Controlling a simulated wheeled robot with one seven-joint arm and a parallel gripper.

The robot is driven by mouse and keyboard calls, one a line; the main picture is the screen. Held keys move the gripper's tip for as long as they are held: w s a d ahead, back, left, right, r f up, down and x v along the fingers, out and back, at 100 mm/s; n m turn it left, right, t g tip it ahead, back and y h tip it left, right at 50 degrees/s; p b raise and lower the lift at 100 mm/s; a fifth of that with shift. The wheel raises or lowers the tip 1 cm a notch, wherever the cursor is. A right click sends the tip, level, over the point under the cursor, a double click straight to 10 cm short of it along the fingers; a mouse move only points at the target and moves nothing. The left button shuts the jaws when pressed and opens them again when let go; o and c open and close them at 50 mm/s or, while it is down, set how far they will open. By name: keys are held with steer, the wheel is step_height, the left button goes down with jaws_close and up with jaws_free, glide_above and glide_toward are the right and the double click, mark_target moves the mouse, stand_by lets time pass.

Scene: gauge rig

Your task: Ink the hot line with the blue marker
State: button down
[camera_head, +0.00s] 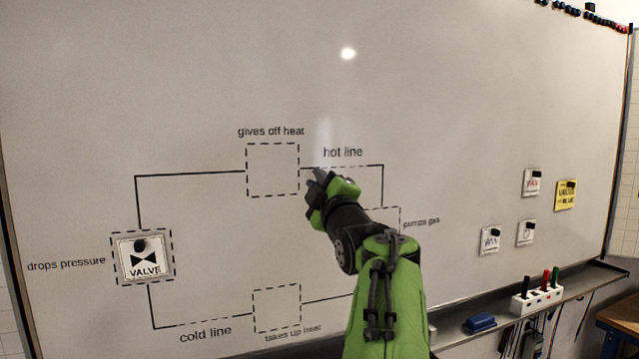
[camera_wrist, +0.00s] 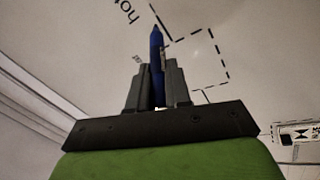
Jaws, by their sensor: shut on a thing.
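My gripper (camera_head: 321,184) is at the whiteboard, just below the printed "hot line" label (camera_head: 343,152). In the wrist view, my gripper (camera_wrist: 158,88) is shut on the blue marker (camera_wrist: 156,48), whose tip points toward the board. The hot line (camera_head: 382,185) runs from the "gives off heat" dashed box (camera_head: 273,169) right, then down to the "pumps gas" box (camera_head: 400,215), partly hidden by my arm. The marker tip looks near a drawn line in the wrist view; I cannot tell whether it touches the board.
A VALVE card (camera_head: 143,258) sits in the left dashed box. Several cards hang at right, including a yellow one (camera_head: 565,195). The ledge holds a blue eraser (camera_head: 480,322) and a white holder (camera_head: 537,300) with markers. The upper board is bare.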

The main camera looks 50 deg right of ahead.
steer(key=shift+w+d+p, duration=0.3)
steer(key=shift+w+d, duration=0.2)
steer(key=shift+w, duration=0.2)
stand_by(0.3)
steer(key=shift+s+d+p, duration=1.7)
steer(key=shift+s+d, duration=1.9)
steer(key=shift+d, duration=2.45)
steer(key=shift+w+a+f+b, duration=0.1)
steer(key=shift+w+a+b, duration=1.05)
steer(key=shift+a+b, duration=0.65)
steer(key=shift+w+a+r+b, duration=0.1)
steer(key=shift+w+a+b, duration=1.25)
steer(key=shift+a, duration=0.8)
steer(key=shift+w+a+f+b, duration=0.1)
steer(key=shift+w+a+b, duration=0.9)
steer(key=shift+a+b, duration=0.85)
steer(key=shift+w+a, duration=0.15)
steer(key=shift+a, duration=0.15)
